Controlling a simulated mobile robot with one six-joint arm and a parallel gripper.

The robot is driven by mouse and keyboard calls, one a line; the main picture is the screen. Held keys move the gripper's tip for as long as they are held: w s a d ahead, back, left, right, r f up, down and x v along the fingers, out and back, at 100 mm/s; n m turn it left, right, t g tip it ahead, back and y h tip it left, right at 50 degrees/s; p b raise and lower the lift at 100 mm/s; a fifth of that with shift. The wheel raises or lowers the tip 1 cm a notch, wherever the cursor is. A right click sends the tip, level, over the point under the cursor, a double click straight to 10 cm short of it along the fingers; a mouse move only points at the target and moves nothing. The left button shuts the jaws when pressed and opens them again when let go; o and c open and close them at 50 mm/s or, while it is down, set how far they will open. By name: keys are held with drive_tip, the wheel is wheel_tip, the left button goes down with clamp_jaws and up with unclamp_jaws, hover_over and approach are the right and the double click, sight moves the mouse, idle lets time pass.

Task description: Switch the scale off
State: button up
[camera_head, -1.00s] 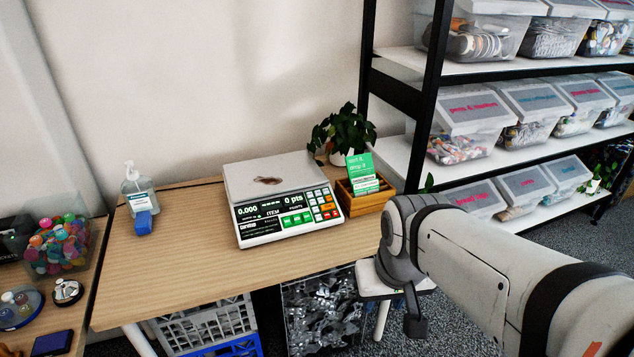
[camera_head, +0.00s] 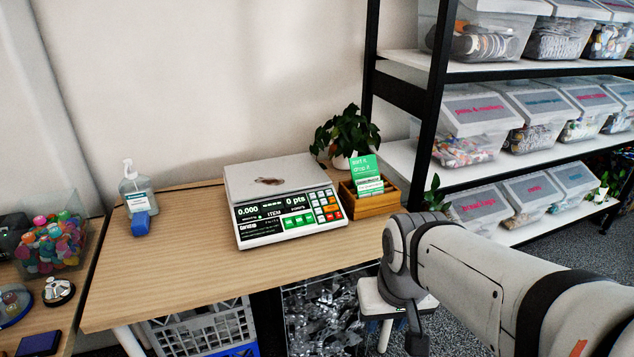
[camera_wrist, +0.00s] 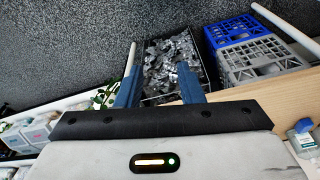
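The scale (camera_head: 243,240) stands on the wooden table in the head view, with a pale flat pan on top. Its dark front panel is lit and reads 0.000 and 0 pts, with green, orange and light keys at the right of the panel. A brown mark shows on the pan. My gripper shows in the wrist view (camera_wrist: 159,68) as two blue fingers spread apart with nothing held between them. In the head view my arm is right of and in front of the scale, beyond the table's edge, and the gripper points downward, away from the scale.
A wooden box (camera_head: 371,208) with a green card stands right of the scale, a potted plant (camera_head: 345,135) behind it. A sanitizer bottle (camera_head: 137,190) stands at the left. Crates (camera_head: 205,330) sit under the table. The table front (camera_head: 190,275) is clear.

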clamp_jaws()
idle(1.5)
